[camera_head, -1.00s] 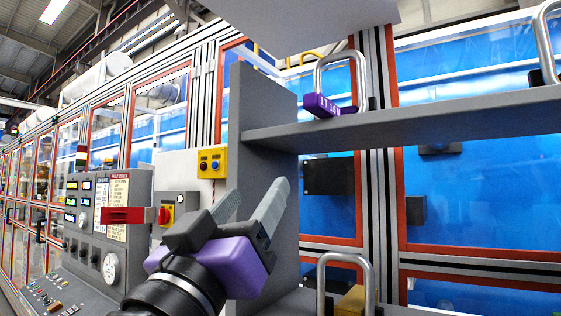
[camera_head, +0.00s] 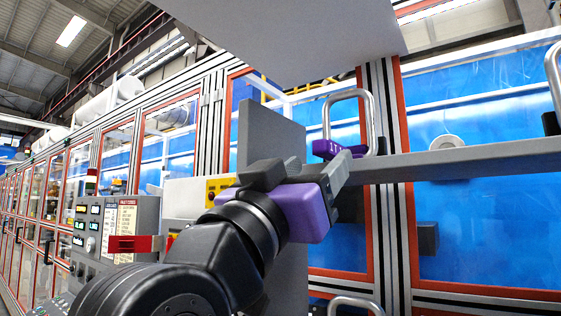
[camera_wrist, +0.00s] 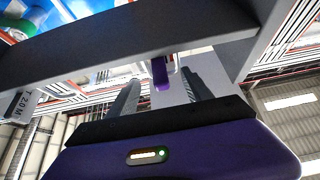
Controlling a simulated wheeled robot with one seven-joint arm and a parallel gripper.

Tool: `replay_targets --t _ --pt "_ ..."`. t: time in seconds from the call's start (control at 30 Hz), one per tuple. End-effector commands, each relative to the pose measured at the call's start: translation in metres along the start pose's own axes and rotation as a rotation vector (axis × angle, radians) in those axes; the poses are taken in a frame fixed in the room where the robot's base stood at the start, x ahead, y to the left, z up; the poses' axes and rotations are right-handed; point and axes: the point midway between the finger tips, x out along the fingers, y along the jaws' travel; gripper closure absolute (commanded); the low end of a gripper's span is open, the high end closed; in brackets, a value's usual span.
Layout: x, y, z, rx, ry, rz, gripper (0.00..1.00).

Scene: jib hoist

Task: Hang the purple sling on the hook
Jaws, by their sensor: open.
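The purple sling (camera_head: 330,148) is on the upper shelf, with a lettered purple tag and a silver loop (camera_head: 372,105) standing upright above it. My gripper (camera_head: 335,168) is open just in front of and below the sling, near the shelf edge, and partly covers it. In the wrist view, the purple sling (camera_wrist: 160,72) shows past the shelf edge, between the two fingers of my gripper (camera_wrist: 160,90). The fingers are not closed on it, and I cannot tell whether they touch it. I do not see the hook in either view.
The grey shelf (camera_head: 460,160) runs right from an upright grey panel (camera_head: 270,130). Another silver loop (camera_head: 553,75) stands at the right edge. A grey tag (camera_wrist: 20,105) reading 2.0M shows in the wrist view. A control cabinet (camera_head: 125,225) with a red part stands left.

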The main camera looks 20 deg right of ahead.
Motion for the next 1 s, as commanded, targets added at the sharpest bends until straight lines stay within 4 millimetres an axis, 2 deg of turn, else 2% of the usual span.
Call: replay_targets --t 0.03,0.3,0.5,0.97,1.0 --pt "0.01 0.0 -0.003 -0.002 -0.001 0.002 0.42" --pt "0.044 0.001 -0.001 0.0 -0.001 0.002 0.42" --pt "0.062 0.0 -0.001 0.0 0.0 0.001 0.42" --pt "0.069 0.0 0.0 0.001 0.0 0.0 0.42" --pt "0.069 0.0 0.0 0.0 0.0 0.0 0.48"
